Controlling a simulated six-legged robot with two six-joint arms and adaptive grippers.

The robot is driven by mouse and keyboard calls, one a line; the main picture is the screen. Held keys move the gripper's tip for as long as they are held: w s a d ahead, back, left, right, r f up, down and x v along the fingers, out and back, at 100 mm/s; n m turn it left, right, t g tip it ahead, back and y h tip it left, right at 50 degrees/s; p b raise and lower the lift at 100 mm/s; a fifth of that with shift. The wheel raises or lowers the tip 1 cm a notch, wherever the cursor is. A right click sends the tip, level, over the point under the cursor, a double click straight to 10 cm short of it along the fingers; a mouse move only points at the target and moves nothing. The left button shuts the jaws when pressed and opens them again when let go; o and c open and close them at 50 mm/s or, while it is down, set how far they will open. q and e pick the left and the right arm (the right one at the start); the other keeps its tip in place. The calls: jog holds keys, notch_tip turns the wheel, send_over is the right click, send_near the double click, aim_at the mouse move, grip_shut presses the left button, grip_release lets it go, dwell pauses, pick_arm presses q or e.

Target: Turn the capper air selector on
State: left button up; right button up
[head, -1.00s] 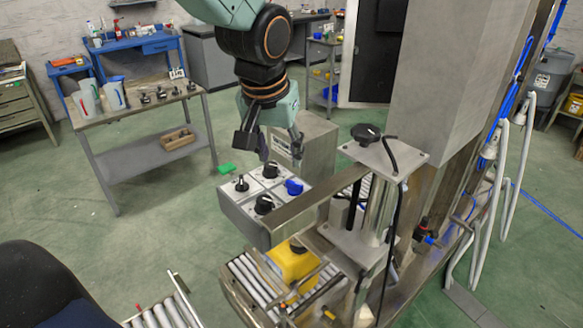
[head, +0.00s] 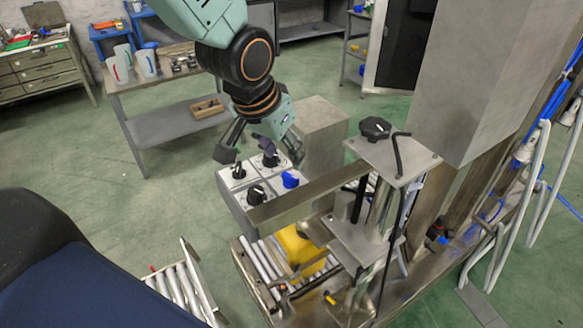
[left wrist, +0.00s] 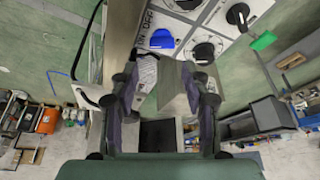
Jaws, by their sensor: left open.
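A grey panel box (head: 236,205) carries a blue knob (head: 290,180) at its right and black knobs at the back (head: 270,158), left (head: 239,171) and front (head: 256,194). Which one is the capper air selector I cannot read. In the left wrist view the blue knob (left wrist: 162,39) sits beside ON and OFF lettering, with a black knob (left wrist: 203,52) next to it. My left gripper (head: 258,153) is open and empty over the back of the panel, its fingers apart around the back knobs' area; contact is unclear. My right gripper is out of view.
A steel bar (head: 310,194) runs along the panel's right side to a post with a black hand knob (head: 375,128). A yellow container (head: 298,246) stands on the rollers below. A grey box (head: 322,138) stands behind the panel. Open green floor lies to the left.

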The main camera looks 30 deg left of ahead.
aim_at(291, 175)
pick_arm(q)
jog(key=x, duration=0.7)
jog(key=shift+a+f, duration=0.1)
jog(key=shift+f, duration=0.15)
jog(key=shift+s+a, duration=0.2)
jog(key=shift+w+d+f, duration=0.1)
jog(key=shift+w+d, duration=0.05)
jog(key=shift+w, duration=0.05)
jog(key=c, duration=0.9)
jog(key=shift+f+b, duration=0.15)
jog(key=shift+b, duration=0.5)
jog(key=shift+n+y+b, duration=0.3)
jog(key=shift+n+b, duration=0.3)
jog(key=shift+s, duration=0.1)
